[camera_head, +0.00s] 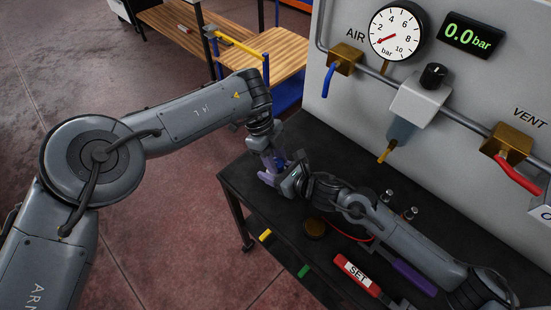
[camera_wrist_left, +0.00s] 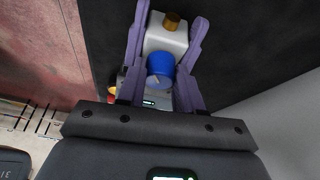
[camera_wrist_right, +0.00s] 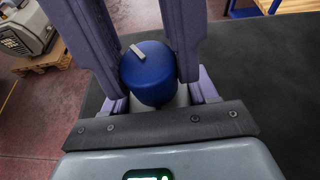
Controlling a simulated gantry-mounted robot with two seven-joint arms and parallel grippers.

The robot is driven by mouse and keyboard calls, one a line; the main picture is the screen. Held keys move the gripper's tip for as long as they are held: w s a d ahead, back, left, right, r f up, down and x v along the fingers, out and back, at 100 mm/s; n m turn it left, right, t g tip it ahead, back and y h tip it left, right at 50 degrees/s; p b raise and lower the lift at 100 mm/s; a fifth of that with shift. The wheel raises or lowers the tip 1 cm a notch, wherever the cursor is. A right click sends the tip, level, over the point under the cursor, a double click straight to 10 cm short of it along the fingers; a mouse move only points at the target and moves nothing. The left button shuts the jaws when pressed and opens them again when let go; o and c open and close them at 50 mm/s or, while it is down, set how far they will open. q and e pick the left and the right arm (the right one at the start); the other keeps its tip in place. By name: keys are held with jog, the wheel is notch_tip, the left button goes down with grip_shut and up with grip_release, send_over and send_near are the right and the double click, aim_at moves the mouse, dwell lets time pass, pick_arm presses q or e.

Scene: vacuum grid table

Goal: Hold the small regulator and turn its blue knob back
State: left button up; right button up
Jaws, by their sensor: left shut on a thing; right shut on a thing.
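The small regulator has a pale grey body (camera_wrist_left: 165,40), a brass fitting (camera_wrist_left: 172,20) and a blue knob (camera_wrist_left: 160,68). My right gripper (camera_head: 271,178) comes in from the right, close to the left one. In the right wrist view its purple fingers are shut on the blue knob (camera_wrist_right: 148,78), which bears a pale pointer mark on top. In the head view the grippers largely hide the regulator.
The panel behind carries a gauge (camera_head: 395,33), a display reading 0.0 bar (camera_head: 470,35) and a red vent lever (camera_head: 517,174).

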pick_arm(q)
jog(key=shift+c, duration=0.4)
jog(key=shift+s+n+t+h, duration=0.1)
jog(key=shift+n+t+h, duration=0.3)
jog(key=shift+n, duration=1.1)
jog(key=o, duration=1.1)
jog(key=shift+c, duration=0.2)
jog(key=shift+m, duration=0.3)
